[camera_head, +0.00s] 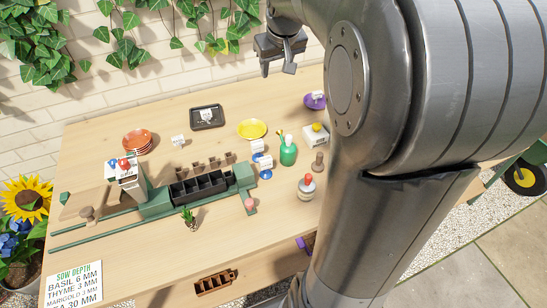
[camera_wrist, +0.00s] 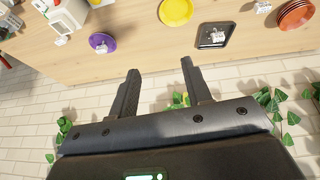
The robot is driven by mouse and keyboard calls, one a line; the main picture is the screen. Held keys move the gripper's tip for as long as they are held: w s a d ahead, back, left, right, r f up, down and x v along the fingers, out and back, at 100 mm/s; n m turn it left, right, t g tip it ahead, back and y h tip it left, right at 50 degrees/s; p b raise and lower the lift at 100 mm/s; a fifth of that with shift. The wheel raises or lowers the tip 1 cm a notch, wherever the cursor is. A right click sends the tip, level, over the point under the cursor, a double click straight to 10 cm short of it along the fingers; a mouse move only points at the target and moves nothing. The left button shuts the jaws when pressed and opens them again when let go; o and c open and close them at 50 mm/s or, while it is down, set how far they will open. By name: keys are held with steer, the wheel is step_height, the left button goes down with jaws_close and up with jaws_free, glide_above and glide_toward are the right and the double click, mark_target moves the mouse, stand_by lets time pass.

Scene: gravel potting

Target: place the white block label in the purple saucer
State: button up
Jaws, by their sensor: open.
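The purple saucer (camera_head: 309,104) lies on the right part of the table, partly beside my arm, with a small white block label (camera_head: 317,96) in it. In the wrist view the purple saucer (camera_wrist: 94,38) is at the upper left, and the white block label (camera_wrist: 102,48) shows inside its rim. My gripper (camera_head: 278,66) is open and empty, raised near the brick wall at the table's back edge. In the wrist view my gripper's (camera_wrist: 160,68) spread fingers have nothing between them and are apart from the saucer.
A black tray (camera_head: 194,125) holding a white label, a yellow saucer (camera_head: 252,130) and stacked orange saucers (camera_head: 138,140) stand along the back. Other white labels stand by the blue saucers (camera_head: 265,174) near a green bottle (camera_head: 288,154). A black seed tray (camera_head: 198,190) sits mid-table.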

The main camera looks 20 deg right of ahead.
steer(key=s+a+f, duration=0.1)
steer(key=s+a, duration=0.4)
steer(key=s, duration=0.7)
steer(key=s+a+f, duration=0.2)
steer(key=s+a, duration=0.4)
steer(key=s, duration=0.7)
steer(key=shift+s+a+t+y, duration=0.15)
steer(key=shift+s+t+y, duration=0.15)
steer(key=shift+t, duration=0.1)
